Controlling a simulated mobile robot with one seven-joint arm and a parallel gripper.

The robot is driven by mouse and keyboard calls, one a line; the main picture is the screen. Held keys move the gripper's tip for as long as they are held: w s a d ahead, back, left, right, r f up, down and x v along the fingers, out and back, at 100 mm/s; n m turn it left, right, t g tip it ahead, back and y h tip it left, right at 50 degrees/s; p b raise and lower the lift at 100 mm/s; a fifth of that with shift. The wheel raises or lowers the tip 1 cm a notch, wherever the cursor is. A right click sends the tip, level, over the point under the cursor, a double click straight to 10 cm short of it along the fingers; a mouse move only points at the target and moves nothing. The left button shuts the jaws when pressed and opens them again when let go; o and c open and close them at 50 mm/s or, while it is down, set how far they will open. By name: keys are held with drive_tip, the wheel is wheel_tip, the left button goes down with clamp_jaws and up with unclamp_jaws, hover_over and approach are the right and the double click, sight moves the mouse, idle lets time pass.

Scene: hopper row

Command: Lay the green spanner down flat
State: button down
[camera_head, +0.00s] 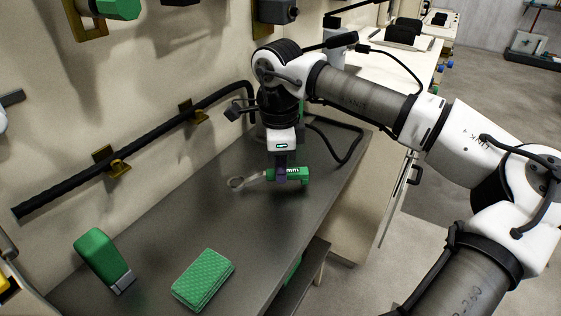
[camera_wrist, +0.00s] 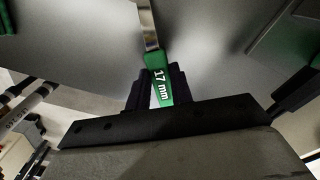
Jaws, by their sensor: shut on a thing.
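The green spanner (camera_head: 295,174) has a green handle and a bare metal ring end that points left in the head view. My gripper (camera_head: 281,177) points down over the dark worktop and is shut on the green handle. In the wrist view the handle (camera_wrist: 159,85), marked "17 mm", sits between the two dark fingers of my gripper (camera_wrist: 157,92), and the metal shaft runs away toward the top. The spanner looks roughly level, close to the worktop. I cannot tell whether it touches the surface.
The dark worktop (camera_head: 190,240) is bare around the spanner. A green textured pad (camera_head: 203,280) and a green block with a grey end (camera_head: 102,259) lie at the near left. A black hose (camera_head: 140,143) runs along the wall in brass brackets. The worktop's right edge is close.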

drive_tip(key=shift+f, duration=0.15)
drive_tip(key=shift+f+b, duration=0.5)
drive_tip(key=c, duration=1.1)
unclamp_jaws()
drive_tip(key=shift+c, duration=0.2)
wheel_tip(320, 180, up, 14)
drive_tip(key=p, duration=0.1)
drive_tip(key=shift+a, duration=0.15)
drive_tip(key=shift+f, duration=0.1)
